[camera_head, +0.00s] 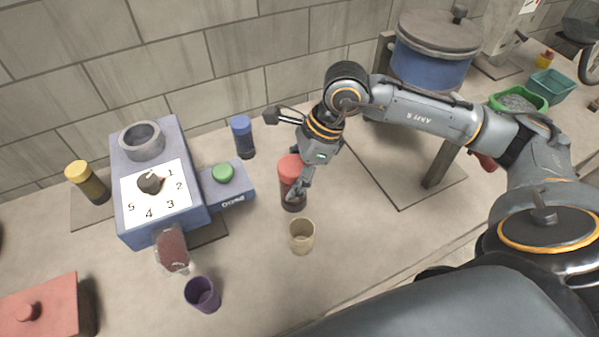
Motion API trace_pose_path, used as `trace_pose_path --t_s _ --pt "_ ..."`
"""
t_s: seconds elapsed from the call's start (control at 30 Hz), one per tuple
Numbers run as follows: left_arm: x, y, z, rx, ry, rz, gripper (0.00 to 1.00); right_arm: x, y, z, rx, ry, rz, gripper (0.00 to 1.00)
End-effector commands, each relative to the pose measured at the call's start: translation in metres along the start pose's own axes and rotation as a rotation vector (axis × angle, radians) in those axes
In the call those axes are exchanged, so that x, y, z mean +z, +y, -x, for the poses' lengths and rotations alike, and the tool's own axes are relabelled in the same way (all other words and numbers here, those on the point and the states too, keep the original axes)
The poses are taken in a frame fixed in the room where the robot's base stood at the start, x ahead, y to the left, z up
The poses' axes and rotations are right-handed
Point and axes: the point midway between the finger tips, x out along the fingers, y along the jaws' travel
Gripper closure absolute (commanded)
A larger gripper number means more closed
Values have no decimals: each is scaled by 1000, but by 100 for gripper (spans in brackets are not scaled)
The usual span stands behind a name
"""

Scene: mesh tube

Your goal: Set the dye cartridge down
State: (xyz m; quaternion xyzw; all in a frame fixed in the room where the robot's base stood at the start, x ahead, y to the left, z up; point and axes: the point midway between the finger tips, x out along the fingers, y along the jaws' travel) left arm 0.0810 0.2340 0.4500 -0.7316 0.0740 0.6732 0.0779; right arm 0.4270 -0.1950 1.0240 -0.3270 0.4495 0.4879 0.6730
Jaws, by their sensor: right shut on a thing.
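The dye cartridge with a red cap (290,166) and a dark lower body is upright in the middle of the view. My right gripper (302,183) is shut on it, with the fingers on its right side. Its base is at or very near the counter; I cannot tell whether it touches. A blue-capped cartridge (241,127) stands behind and to the left, and a yellow-capped cartridge (87,182) stands at the far left. A blue machine (124,164) has a numbered dial (150,182) and a ring-shaped socket (142,141) on top. My left gripper is out of view.
A beige cup (301,237) stands just in front of the red cartridge. A blue pot (433,66) stands back right.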

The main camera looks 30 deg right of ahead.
Motion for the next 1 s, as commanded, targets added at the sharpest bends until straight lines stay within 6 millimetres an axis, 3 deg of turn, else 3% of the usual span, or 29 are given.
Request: trace_pose_path --t_s 0.3,0.67,1.0 --pt "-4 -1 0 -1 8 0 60 4 -14 10 -184 -1 -440 84" --pt "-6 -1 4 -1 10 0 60 5 -27 16 -272 2 -669 84" --pt "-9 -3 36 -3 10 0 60 -22 -96 -4 -274 5 -678 84"
